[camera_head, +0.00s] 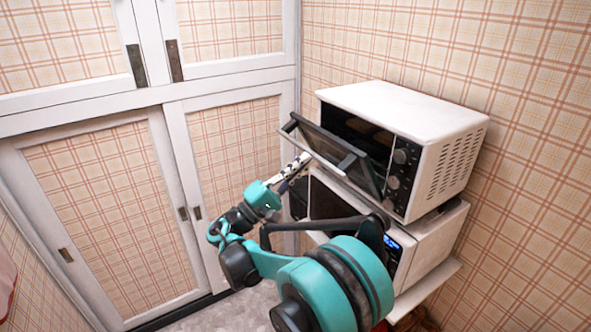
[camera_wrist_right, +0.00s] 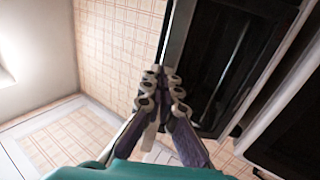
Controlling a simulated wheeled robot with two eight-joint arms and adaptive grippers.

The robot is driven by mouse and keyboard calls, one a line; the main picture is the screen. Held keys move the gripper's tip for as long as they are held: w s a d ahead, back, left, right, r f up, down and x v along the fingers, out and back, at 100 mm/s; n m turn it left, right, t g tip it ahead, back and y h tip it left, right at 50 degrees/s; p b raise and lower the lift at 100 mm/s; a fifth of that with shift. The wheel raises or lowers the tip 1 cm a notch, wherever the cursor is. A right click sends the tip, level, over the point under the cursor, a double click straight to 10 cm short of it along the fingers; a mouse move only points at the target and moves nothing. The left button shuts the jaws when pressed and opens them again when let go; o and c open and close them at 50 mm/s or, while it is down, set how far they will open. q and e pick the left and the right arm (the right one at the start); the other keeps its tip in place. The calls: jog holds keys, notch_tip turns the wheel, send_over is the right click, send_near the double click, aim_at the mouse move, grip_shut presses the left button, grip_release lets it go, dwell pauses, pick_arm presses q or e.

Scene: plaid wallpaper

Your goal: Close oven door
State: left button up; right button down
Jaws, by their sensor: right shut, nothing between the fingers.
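The white toaster oven (camera_head: 452,138) stands on top of another white appliance, with its control knobs on the right of its front. In the wrist view the dark door (camera_wrist_right: 215,65) fills the upper right. My right gripper (camera_head: 302,160) is shut and empty, just below and in front of the door. Its fingertips also show in the wrist view (camera_wrist_right: 163,72), close to the door's edge; whether they touch it is not clear. My left gripper is not in view.
A white microwave with a lit blue display (camera_head: 391,243) is under the oven, on a white stand (camera_head: 425,290). Plaid sliding cupboard doors (camera_head: 110,200) line the left. A plaid wall is close behind and right of the oven.

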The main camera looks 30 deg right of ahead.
aim_at(330, 135)
jog(key=shift+r, duration=0.1)
jog(key=d+r+y+p, duration=0.2)
jog(key=d+r+p, duration=0.1)
jog(key=p, duration=0.1)
jog(key=d+r+y+p, duration=0.2)
jog(key=d+r+p, duration=0.1)
jog(key=p, duration=0.2)
jog(key=shift+w+d+r+g+y, duration=0.2)
jog(key=shift+r+g+y, duration=0.1)
jog(key=shift+y, duration=0.1)
jog(key=shift+w+d+r+p, duration=0.1)
jog(key=shift+d+r+p, duration=0.1)
jog(key=shift+d, duration=0.3)
jog(key=shift+w+d+r+p, duration=0.1)
jog(key=shift+d+r, duration=0.1)
jog(key=shift+d, duration=0.25)
jog(key=shift+s, duration=0.1)
jog(key=shift+a, duration=0.1)
